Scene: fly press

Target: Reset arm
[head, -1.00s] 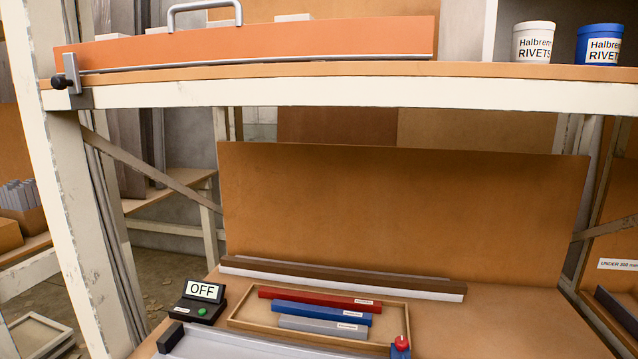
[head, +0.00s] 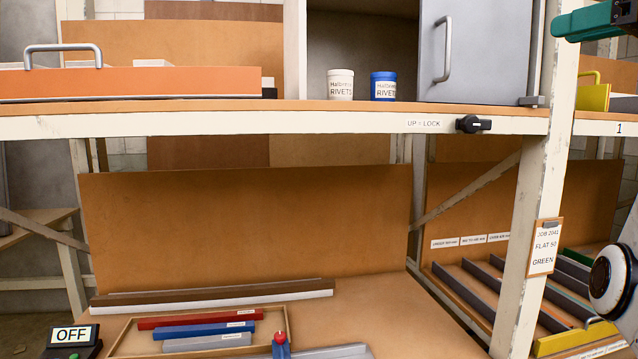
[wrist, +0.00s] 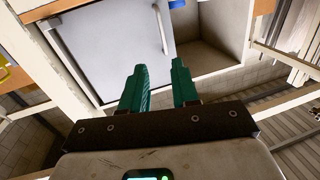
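My gripper (wrist: 159,66) shows in the wrist view with its two green fingers apart and nothing between them. Beyond the fingers, that view shows the grey cabinet door (wrist: 120,45) with its handle and an open cabinet space beside it. In the head view a green finger of my gripper enters at the top right corner, in front of the upper shelf's right part. A rounded white and black part of my arm shows at the right edge. The fingertips appear clear of the cabinet, though the exact gap cannot be told.
A white post (head: 540,190) with a job card (head: 545,248) stands near my arm. Below are a tray of coloured bars (head: 125,338) and an OFF box (head: 72,335).

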